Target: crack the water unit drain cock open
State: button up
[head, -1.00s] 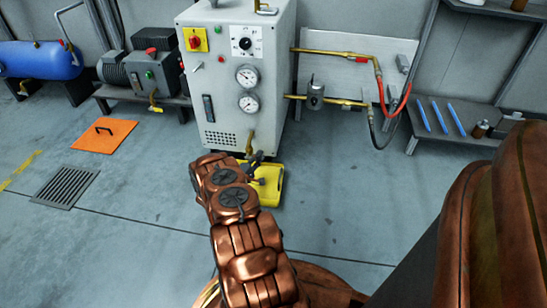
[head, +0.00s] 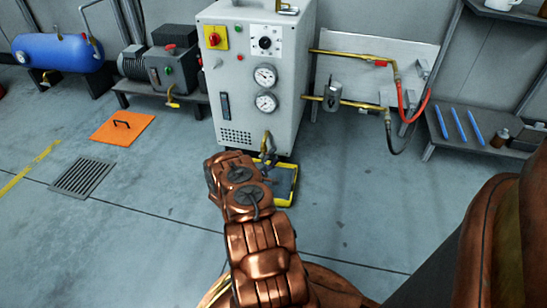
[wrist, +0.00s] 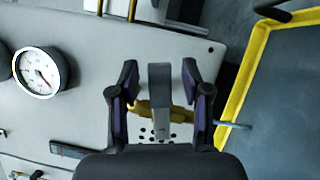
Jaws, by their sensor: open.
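The water unit (head: 240,110) is a pale grey cabinet with two round gauges and a switch panel. Its brass drain cock (head: 267,139) sticks out low on the front, above a yellow-rimmed tray. In the wrist view the brass cock (wrist: 145,106) lies behind the fingers, with a grey lever (wrist: 160,88) on it. My gripper (wrist: 162,98) is open, one finger on each side of the lever, with gaps visible on both sides. In the head view my gripper (head: 268,156) is at the cock, and my wrist partly hides that area.
The yellow-rimmed tray (head: 293,186) stands on the floor below the cock. Brass pipes (head: 350,55) and hoses run at the right of the unit. An orange floor plate (head: 122,128) and drain grate (head: 82,177) lie left. The floor in front is mostly clear.

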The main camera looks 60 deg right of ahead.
jog(key=w+a+f, duration=0.1)
jog(key=a, duration=1)
jog(key=shift+w+a, duration=0.2)
jog(key=shift+a, duration=0.15)
